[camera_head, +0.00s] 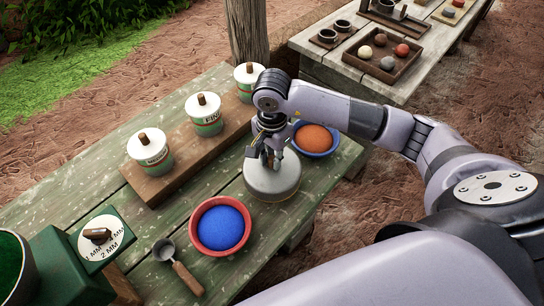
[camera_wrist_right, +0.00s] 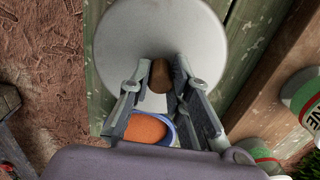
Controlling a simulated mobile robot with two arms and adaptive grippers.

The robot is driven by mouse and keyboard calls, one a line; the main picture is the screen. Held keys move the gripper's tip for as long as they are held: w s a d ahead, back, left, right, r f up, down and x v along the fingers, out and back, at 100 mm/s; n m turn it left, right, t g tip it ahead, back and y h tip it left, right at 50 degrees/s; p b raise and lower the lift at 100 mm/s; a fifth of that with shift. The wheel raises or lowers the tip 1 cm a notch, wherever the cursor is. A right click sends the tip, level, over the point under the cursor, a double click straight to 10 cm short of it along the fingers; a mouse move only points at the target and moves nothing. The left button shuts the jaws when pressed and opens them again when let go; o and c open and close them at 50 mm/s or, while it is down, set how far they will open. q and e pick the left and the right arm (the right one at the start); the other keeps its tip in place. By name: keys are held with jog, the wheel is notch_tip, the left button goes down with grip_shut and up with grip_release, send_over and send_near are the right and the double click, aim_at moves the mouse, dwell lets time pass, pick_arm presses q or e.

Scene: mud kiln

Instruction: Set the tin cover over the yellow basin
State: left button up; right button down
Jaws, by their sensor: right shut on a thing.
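The tin cover (camera_head: 265,180) is a round, pale grey lid on the green plank table, between the red bowl of blue powder and the blue bowl of orange powder. In the right wrist view it is a wide pale disc (camera_wrist_right: 150,30) with a brown knob (camera_wrist_right: 160,76). My right gripper (camera_head: 270,160) is above the cover, its fingers shut on the knob, which also shows between the fingertips in the wrist view (camera_wrist_right: 159,88). No yellow basin shows; whether it is beneath the cover, I cannot tell. My left gripper is not in view.
The red bowl (camera_head: 197,232) is close at the cover's front left, the blue bowl (camera_head: 333,150) close behind right. A scoop (camera_head: 180,268) lies at front. Several lidded pots (camera_head: 150,150) stand on a wooden board behind. A green box (camera_head: 70,265) is at left.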

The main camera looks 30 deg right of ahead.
jog(key=shift+f, duration=0.15)
jog(key=c, duration=1.5)
grip_release()
jog(key=shift+r+p, duration=0.35)
jog(key=shift+r, duration=0.05)
jog(key=shift+r+p, duration=0.4)
jog(key=shift+p, duration=0.1)
jog(key=shift+r+b, duration=1.65)
jog(key=shift+r, duration=4.2)
